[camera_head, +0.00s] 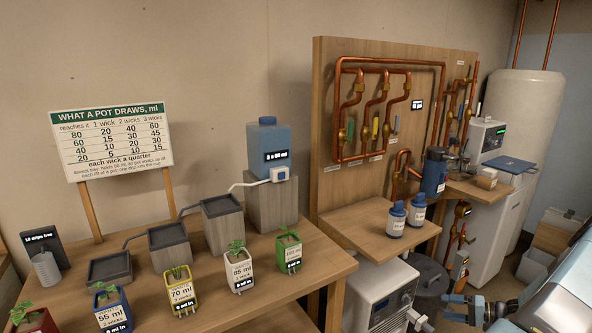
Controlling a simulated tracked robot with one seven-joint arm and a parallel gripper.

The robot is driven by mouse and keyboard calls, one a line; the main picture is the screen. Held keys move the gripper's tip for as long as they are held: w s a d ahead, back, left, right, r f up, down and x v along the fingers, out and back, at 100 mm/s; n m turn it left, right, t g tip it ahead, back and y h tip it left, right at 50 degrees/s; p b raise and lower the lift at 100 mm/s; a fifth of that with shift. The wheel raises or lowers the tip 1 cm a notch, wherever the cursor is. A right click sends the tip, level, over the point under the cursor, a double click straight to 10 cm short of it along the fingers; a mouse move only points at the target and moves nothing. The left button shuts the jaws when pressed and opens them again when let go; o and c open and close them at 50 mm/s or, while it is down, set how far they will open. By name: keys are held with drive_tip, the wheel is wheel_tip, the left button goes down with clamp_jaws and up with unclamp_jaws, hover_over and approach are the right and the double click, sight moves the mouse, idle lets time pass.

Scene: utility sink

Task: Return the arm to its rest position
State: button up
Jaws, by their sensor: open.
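My gripper (449,308) shows at the bottom right edge of the head view, at the end of my pale blue arm. Its two fingers point left and stand apart, with nothing seen between them. It is in front of the wooden plumbing bench, to the right of the white machine (376,297). Much of my arm is cut off by the frame's right and bottom edges.
Potted plants, including a white pot (239,272), line the front of the left table (322,272). Stepped grey trays (221,205) and a blue tank (268,148) stand behind. Two blue-capped bottles (396,219) stand on the bench (365,238), beside copper pipes (385,65).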

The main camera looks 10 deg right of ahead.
drive_tip(key=w+a+r+n+g+h, duration=0.1)
drive_tip(key=a+r+n+g+h, duration=0.15)
drive_tip(key=a+r, duration=0.75)
drive_tip(key=w+a+r+n+g+h, duration=0.1)
drive_tip(key=a+r+g, duration=0.3)
drive_tip(key=r, duration=0.9)
drive_tip(key=w+a+r+n+g+h, duration=0.1)
drive_tip(key=a+r+n+g+h, duration=0.1)
drive_tip(key=a+r, duration=0.85)
drive_tip(key=s+a+r+t+h, duration=0.1)
drive_tip(key=s+a+r+h, duration=0.1)
drive_tip(key=s+a+r, duration=0.3)
drive_tip(key=s+a+r+n+t+h, duration=0.1)
drive_tip(key=s+a+r+t, duration=0.1)
drive_tip(key=s+a+r, duration=0.3)
drive_tip(key=s+a+r+n+t+h, duration=0.1)
drive_tip(key=s+a+r+h, duration=0.1)
drive_tip(key=s+a+r, duration=0.3)
drive_tip(key=shift+s+a+r+t+h, duration=0.35)
drive_tip(key=shift+s+r, duration=1.8)
drive_tip(key=shift+s, duration=2.55)
